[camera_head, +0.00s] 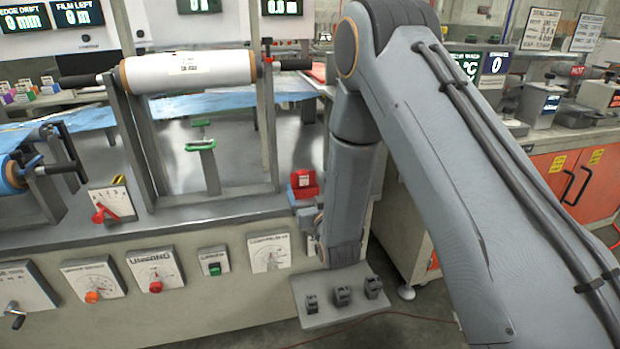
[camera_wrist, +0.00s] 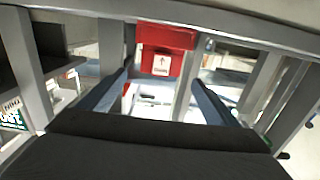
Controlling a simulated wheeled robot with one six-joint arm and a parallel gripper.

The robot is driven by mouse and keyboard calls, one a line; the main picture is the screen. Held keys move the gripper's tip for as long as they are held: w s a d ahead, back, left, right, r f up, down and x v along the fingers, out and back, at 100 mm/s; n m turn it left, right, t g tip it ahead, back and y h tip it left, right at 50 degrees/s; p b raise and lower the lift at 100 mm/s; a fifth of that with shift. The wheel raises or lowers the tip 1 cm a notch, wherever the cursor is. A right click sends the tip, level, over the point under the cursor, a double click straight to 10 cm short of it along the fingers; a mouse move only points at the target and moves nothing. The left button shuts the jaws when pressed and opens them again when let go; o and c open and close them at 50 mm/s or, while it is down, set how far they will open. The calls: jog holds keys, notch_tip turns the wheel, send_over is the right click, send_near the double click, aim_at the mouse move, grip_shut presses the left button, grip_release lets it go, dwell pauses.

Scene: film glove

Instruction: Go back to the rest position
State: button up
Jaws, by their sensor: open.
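My gripper (camera_wrist: 163,78) is open in the wrist view, its two fingers apart with nothing held between them. A red block-like part (camera_wrist: 167,45) with a white arrow label shows ahead, in line with the gap between the fingers; I cannot tell its exact distance. In the head view a red part (camera_head: 304,183) sits at the right end of the machine deck, beside my lower arm. My arm reaches down in front of the machine, and its end is mostly hidden there.
A white film roll (camera_head: 186,72) rests on an upright grey frame on the machine. The front panel (camera_head: 210,310) carries knobs and dials. A small shelf (camera_head: 335,318) with several dark blocks juts out below my arm. A bench with orange doors (camera_head: 590,180) stands at right.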

jog(key=s+d+r+m+g+h+p, duration=0.2)
jog(key=s+d+r+g+h+p, duration=0.15)
jog(key=s+d+g, duration=0.6)
jog(key=s+d+r+g, duration=0.2)
jog(key=s+d, duration=0.1)
jog(key=s, duration=0.6)
jog(key=s+d+r+g+h+p, duration=0.1)
jog(key=s+d+r+g, duration=0.1)
jog(key=s, duration=0.7)
jog(key=s+d+r+m+g+p, duration=0.1)
jog(key=s+d+r+g, duration=0.1)
jog(key=s+d, duration=0.4)
jog(key=s+g, duration=0.1)
jog(key=s, duration=0.3)
jog(key=shift+d+r+g, duration=0.2)
jog(key=shift+g, duration=0.15)
